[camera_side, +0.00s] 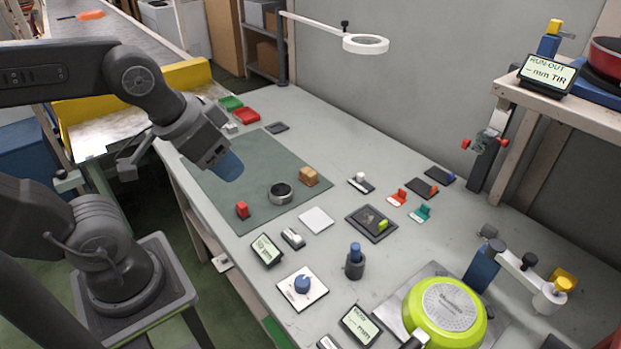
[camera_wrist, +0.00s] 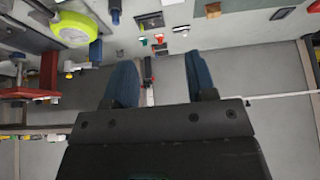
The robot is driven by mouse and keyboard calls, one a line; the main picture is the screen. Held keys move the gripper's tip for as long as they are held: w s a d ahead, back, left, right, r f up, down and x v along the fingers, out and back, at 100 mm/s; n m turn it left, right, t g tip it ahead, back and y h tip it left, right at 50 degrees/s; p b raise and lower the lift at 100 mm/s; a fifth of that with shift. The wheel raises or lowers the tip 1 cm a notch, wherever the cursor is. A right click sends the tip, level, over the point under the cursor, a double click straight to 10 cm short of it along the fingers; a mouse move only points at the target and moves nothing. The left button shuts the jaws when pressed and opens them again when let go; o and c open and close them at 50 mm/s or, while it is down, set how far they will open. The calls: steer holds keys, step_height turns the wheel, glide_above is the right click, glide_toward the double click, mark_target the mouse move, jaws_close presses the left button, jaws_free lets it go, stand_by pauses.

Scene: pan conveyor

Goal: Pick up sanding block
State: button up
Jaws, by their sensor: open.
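A tan-brown block (camera_side: 309,177), which looks like the sanding block, sits on the green mat (camera_side: 238,190) on the bench. My gripper (camera_side: 229,166) is above the mat, to the left of the block and apart from it. In the wrist view the two blue fingers of my gripper (camera_wrist: 158,82) are spread with nothing between them. A small brown block (camera_wrist: 213,9) shows at the top of the wrist view, beyond the fingers; it seems to be the same block.
A dark round puck (camera_side: 281,194) and a small red block (camera_side: 242,210) stand on the mat near the tan block. A white square (camera_side: 317,220) lies to its lower right. A green pan (camera_side: 445,310) is at the bench front. A ring lamp (camera_side: 366,44) hangs behind.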

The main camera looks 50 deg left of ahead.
steer(key=shift+o, duration=0.5)
steer(key=shift+o, duration=0.9)
